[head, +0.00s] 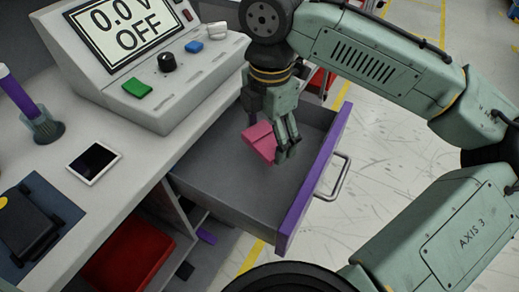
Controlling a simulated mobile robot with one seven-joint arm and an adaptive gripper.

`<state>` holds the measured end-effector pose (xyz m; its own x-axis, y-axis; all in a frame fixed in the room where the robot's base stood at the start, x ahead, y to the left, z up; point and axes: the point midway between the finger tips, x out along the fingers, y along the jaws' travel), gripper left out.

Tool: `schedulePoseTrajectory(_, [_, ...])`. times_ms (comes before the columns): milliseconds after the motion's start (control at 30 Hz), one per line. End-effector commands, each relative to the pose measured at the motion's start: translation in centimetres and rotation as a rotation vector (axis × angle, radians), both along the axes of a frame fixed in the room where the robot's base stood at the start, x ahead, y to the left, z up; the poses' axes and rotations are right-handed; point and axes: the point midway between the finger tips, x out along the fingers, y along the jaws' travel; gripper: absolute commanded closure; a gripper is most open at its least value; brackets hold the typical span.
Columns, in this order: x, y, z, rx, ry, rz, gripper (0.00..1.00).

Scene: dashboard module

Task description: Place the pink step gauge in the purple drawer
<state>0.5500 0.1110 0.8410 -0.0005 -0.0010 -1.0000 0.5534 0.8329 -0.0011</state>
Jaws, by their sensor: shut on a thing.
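The pink step gauge (261,141) is between the fingers of my gripper (271,138), which is shut on it. The gripper points down over the open purple drawer (305,200). The gauge appears inside the outline of the drawer in the head view. I cannot tell whether it touches the drawer floor or hangs above it. The drawer has a purple front with a metal handle and a grey inside. The fingers hide part of the gauge. The visible drawer floor around it is bare.
A console (155,60) reading "0.0 V OFF" stands on the bench left of the drawer. A white-framed tablet (94,163), a purple-handled tool in a holder (40,124) and a black device (22,222) are also on the bench. A red bin (128,258) sits below.

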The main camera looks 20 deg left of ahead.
Motion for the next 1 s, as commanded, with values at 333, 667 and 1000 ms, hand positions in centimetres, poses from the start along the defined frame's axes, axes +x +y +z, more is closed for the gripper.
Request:
schedulePoseTrajectory(333, [0.0, 0.0, -4.3, -0.002, 0.000, -0.001, 0.55])
schedulePoseTrajectory(667, [0.0, 0.0, -5.4, 0.001, -0.002, 0.001, 0.55])
schedulePoseTrajectory(1000, [0.0, 0.0, -5.9, 0.000, -0.002, 0.000, 0.19])
